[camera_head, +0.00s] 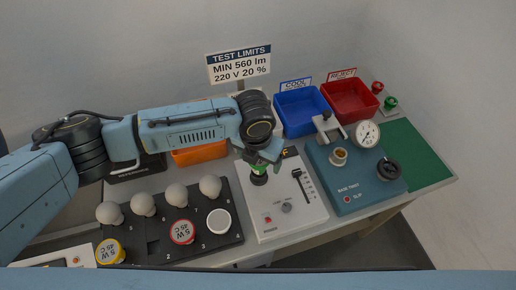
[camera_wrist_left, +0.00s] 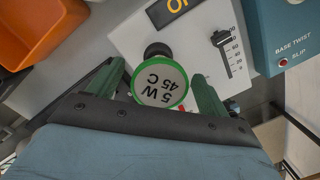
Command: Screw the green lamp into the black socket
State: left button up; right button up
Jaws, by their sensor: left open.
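The green lamp (camera_wrist_left: 163,82) has a green rim and a pale face marked 5 W 45 C. It stands at the black socket (camera_wrist_left: 157,50) on the white test panel; how deep it sits I cannot tell. In the head view the green lamp (camera_head: 259,167) is partly hidden by my gripper, with the black socket (camera_head: 259,180) below it. My left gripper (camera_head: 262,152) is open above the socket. In the left wrist view its two green fingers (camera_wrist_left: 158,76) stand on either side of the lamp, with gaps visible. My right gripper is not in view.
A black tray (camera_head: 153,250) at left holds several white bulbs, a yellow-rimmed lamp (camera_head: 109,251) and a red-rimmed lamp (camera_head: 182,232). An orange bin (camera_head: 201,155) is behind my arm. Blue (camera_head: 302,110) and red bins (camera_head: 350,101) stand behind the teal base twist tester (camera_head: 353,190).

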pick_arm(q)
jog(key=shift+w+f, duration=0.1)
jog(key=shift+f, duration=0.55)
jog(key=c, duration=1.1)
jog(key=m+b, duration=0.1)
jog(key=m, duration=0.5)
jog(key=shift+h, duration=0.3)
jog(key=shift+d+f+m+g+b, duration=0.1)
jog(key=shift+f+m+g+b, duration=0.15)
jog(key=shift+m+b, duration=0.8)
jog(key=shift+r+b, duration=0.2)
jog(key=shift+b, duration=0.25)
